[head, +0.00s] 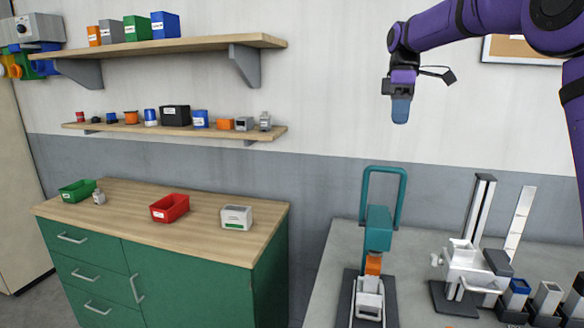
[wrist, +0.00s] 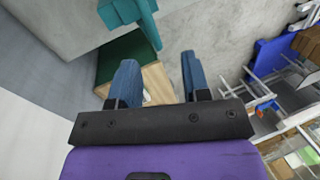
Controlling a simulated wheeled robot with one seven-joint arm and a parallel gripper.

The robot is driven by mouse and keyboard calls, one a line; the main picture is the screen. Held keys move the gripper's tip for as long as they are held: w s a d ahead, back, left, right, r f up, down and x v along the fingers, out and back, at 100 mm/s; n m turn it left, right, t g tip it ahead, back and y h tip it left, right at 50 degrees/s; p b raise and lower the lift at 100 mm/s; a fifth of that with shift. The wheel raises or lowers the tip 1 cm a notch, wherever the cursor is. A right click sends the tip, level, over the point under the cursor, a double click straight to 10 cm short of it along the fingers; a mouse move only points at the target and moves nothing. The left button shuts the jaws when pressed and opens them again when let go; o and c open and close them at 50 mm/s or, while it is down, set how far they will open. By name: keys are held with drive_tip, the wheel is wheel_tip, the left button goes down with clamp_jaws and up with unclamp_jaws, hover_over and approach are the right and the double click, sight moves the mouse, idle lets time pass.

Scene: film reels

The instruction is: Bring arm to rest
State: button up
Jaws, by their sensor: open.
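My gripper (head: 400,110) hangs at the end of my purple arm at the upper right of the head view, fingers pointing down. It is in the air, well above the grey table and the teal-handled device (head: 378,228), and touches nothing. In the wrist view its two blue fingers (wrist: 156,86) stand apart with nothing held between them. Part of the wooden cabinet top (wrist: 155,82) shows far beyond the fingers.
A green cabinet with a wooden top (head: 130,200) holds a red bin (head: 170,208), a green bin (head: 77,190) and a white-grey box (head: 237,217). Two wall shelves carry boxes. The grey table (head: 325,290) bears the teal device, a white machine (head: 468,268) and small containers.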

drive_tip(key=s+r+m+t, duration=0.2)
drive_tip(key=s+m+t, duration=0.35)
drive_tip(key=s, duration=1.55)
drive_tip(key=s+d+f+m+t, duration=0.1)
drive_tip(key=s+f+m, duration=0.2)
drive_tip(key=s+f, duration=0.2)
drive_tip(key=s+d+f+m+t+h, duration=0.1)
drive_tip(key=s+f+m, duration=0.3)
drive_tip(key=s, duration=0.7)
drive_tip(key=shift+s+f+t, duration=0.35)
drive_tip(key=shift+s+f, duration=0.05)
drive_tip(key=shift+f, duration=0.55)
drive_tip(key=shift+w+m, duration=0.1)
drive_tip(key=shift+m, duration=0.15)
drive_tip(key=shift+c, duration=0.5)
